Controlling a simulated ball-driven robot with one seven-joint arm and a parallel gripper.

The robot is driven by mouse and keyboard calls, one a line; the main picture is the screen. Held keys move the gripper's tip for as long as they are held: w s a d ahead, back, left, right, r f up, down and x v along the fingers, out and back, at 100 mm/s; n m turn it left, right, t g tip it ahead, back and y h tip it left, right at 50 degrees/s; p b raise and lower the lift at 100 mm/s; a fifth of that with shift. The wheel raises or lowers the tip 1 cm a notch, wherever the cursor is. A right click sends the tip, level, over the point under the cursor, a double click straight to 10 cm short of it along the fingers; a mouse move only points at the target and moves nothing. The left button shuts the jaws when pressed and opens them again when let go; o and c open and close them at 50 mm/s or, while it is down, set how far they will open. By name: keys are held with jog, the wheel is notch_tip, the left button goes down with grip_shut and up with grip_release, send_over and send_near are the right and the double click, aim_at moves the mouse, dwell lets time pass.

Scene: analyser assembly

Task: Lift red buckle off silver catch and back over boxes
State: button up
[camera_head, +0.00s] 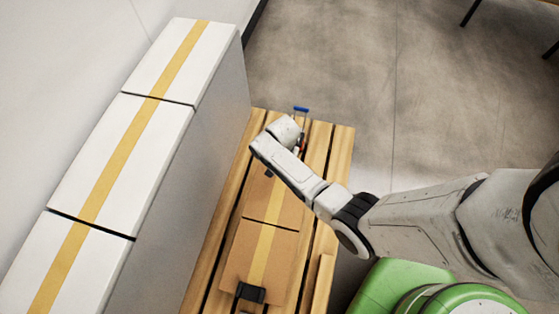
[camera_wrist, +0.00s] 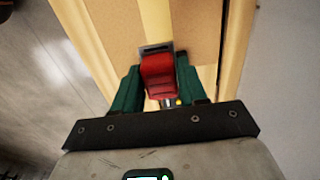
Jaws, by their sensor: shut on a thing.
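In the wrist view the red buckle (camera_wrist: 158,74) sits between the two green fingers of my gripper (camera_wrist: 158,84), which is shut on it. The buckle's far end meets a grey slotted metal piece (camera_wrist: 153,49), which looks like the silver catch; I cannot tell whether they are still joined. Behind it are a brown box face and a yellow strip. In the head view my gripper (camera_head: 300,146) is at the far end of the brown boxes (camera_head: 275,205), mostly hidden by my wrist. The buckle and catch cannot be made out there.
The brown boxes lie on a slatted wooden pallet (camera_head: 341,146). A tall row of white boxes (camera_head: 120,126) with yellow tape walls off the left side. A blue-topped piece (camera_head: 301,109) stands at the pallet's far edge, and a black fitting (camera_head: 250,293) at the near end. Open floor lies beyond.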

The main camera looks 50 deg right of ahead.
jog(key=w+d+b, duration=0.3)
jog(key=d+b, duration=0.1)
jog(key=d, duration=0.3)
jog(key=w+d+b, duration=0.3)
jog(key=d+b, duration=0.1)
jog(key=d, duration=0.3)
jog(key=shift+d+b, duration=0.35)
jog(key=shift+b, duration=0.05)
jog(key=shift+f, duration=0.1)
